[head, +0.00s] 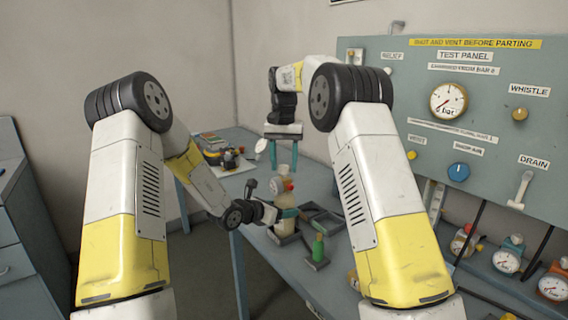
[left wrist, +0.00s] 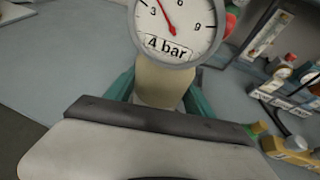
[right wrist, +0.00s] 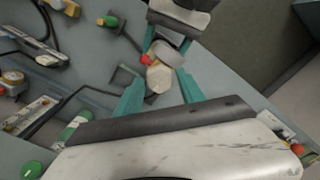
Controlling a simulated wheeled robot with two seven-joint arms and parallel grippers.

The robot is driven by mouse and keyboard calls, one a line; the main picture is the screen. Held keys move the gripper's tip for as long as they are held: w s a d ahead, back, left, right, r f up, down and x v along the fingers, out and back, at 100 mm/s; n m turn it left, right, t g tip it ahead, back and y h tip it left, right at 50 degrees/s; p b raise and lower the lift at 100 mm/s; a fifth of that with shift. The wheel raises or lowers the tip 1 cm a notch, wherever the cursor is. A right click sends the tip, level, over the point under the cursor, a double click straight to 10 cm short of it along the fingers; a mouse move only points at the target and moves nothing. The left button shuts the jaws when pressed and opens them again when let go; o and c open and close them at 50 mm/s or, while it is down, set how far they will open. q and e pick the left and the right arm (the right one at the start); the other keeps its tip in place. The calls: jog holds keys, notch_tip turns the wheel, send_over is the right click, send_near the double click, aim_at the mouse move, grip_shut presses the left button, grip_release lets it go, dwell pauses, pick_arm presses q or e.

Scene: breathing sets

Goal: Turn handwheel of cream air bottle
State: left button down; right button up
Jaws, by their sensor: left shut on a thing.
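The cream air bottle (head: 285,224) stands upright in a tray at the table's near edge. Its neck carries a gauge (left wrist: 176,25) marked "A bar", needle between 3 and 6, and a red part (head: 290,186). My left gripper (head: 281,213) is shut around the bottle's body; its teal fingers flank the cream body (left wrist: 160,84) in the left wrist view. My right gripper (head: 283,166) points down above the bottle with its fingers apart and empty. In the right wrist view the bottle's pale top (right wrist: 159,77) lies between the fingers; I cannot clearly make out the handwheel.
A green-topped bottle (head: 318,249) stands in a small holder to the right. Dark trays (head: 322,220) lie behind it. The test panel (head: 400,90) rises at the right, with several gauged bottles below it. Equipment (head: 214,148) sits on the table's far left.

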aim_at(284, 166)
jog(key=shift+o, duration=0.8)
notch_tip(284, 166, up, 12)
dwell(0.3)
pick_arm(q)
jog(key=shift+c, duration=1.4)
grip_release()
jog(key=shift+a, duration=0.1)
